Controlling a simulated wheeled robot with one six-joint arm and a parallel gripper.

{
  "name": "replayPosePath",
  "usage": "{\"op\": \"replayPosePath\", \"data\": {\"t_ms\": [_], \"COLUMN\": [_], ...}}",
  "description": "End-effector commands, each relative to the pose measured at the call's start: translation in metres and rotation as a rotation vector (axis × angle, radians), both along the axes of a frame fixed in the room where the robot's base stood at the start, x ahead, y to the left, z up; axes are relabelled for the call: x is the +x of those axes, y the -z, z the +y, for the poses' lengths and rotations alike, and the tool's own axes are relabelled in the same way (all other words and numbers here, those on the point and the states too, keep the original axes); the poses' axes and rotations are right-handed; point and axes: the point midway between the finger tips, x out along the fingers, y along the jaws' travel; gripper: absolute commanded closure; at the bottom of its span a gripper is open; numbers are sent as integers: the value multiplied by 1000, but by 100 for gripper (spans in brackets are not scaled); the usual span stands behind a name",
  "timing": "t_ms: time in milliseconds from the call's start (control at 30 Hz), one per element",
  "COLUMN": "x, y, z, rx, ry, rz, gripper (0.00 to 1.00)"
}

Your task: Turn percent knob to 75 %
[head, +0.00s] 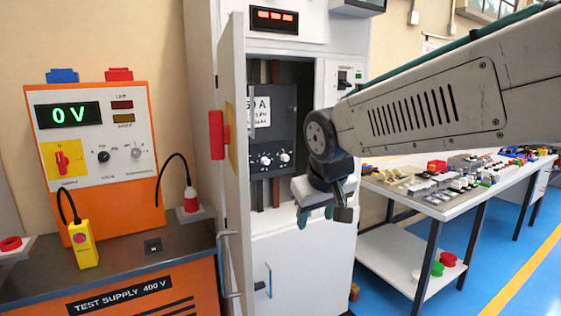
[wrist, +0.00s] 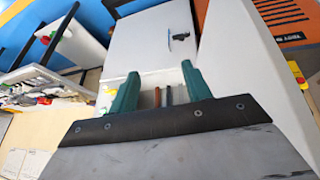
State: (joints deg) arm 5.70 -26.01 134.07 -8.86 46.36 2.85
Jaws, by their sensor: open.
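The percent knob cannot be picked out for sure, as its label is too small to read. The orange test supply panel (head: 150,105) carries a black knob (head: 103,156) and a grey knob (head: 136,152). Inside the open cabinet, a dark breaker unit (head: 285,100) marked with an "A" rating has two light knobs, a left one (head: 265,160) and a right one (head: 284,158). My gripper (head: 318,212) is open and empty, in front of the cabinet, below and right of the breaker knobs. In the wrist view its green fingers (wrist: 160,78) are apart, with nothing between them.
The cabinet door (head: 232,150) stands open on the left, with a red handle (head: 217,135). A yellow pendant (head: 82,244) and a red plug (head: 191,200) sit on the dark bench top. A table (head: 400,207) with many small parts stands at the right. The supply display (head: 69,114) reads 0 V.

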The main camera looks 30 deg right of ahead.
Motion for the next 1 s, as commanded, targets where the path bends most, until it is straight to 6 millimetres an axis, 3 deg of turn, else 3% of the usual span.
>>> {"op": "replayPosePath", "data": {"t_ms": [33,200,367,500,600,733,833,1000], "x": [39,158,260,337,382,425,443,457], "y": [-5,-25,-31,-22,-8,16,35,55], "z": [-16,-66,-115,-155,-182,-210,-225,-237], "rx": [-27,-118,-184,-225,-240,-241,-235,-219], "ry": [9,-2,-46,-109,-165,-244,-297,-355], "rz": [-56,-282,-487,-658,-775,-911,-990,-1072], "gripper": [51,51,51,51,51,51,51,51]}}
